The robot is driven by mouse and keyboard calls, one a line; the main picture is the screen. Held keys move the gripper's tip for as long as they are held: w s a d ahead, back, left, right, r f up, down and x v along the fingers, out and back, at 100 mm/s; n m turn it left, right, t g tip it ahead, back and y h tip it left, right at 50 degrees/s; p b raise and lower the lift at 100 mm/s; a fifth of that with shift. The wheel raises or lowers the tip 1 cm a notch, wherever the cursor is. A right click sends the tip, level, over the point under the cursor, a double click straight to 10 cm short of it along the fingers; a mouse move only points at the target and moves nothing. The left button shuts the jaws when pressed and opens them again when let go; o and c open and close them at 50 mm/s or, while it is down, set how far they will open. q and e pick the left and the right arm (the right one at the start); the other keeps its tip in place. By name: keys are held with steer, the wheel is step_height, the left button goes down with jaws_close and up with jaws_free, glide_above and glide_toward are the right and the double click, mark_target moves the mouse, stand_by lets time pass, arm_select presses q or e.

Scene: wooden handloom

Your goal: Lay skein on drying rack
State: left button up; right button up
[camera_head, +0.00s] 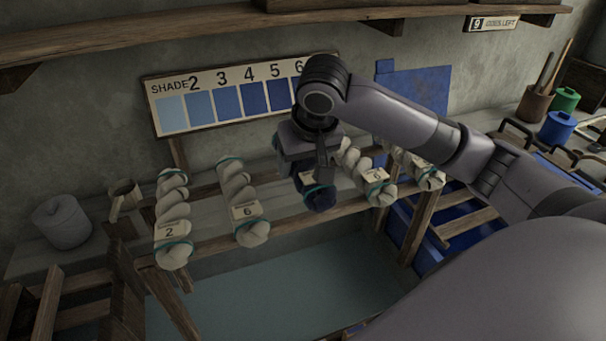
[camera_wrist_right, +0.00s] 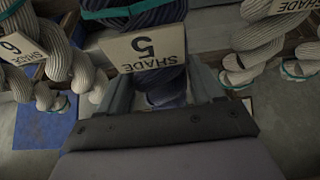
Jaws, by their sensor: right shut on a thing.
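My right gripper (camera_head: 318,172) is shut on a dark blue skein (camera_head: 321,198), pointing down between the pale skeins at the drying rack (camera_head: 282,224). In the right wrist view the blue skein (camera_wrist_right: 167,78) sits between the fingers, with a teal tie and a tag (camera_wrist_right: 145,47) reading SHADE 5. It lines up with the rack's rails, but I cannot tell whether it rests on them. The gripper hides its upper part. My left gripper is in neither view.
A shade board (camera_head: 228,103) hangs behind. A vat of bluish liquid (camera_head: 270,290) lies in front.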

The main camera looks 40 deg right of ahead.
steer(key=shift+f, duration=1.6)
steer(key=shift+f, duration=0.15)
steer(key=o, duration=1.2)
steer(key=shift+o, duration=0.2)
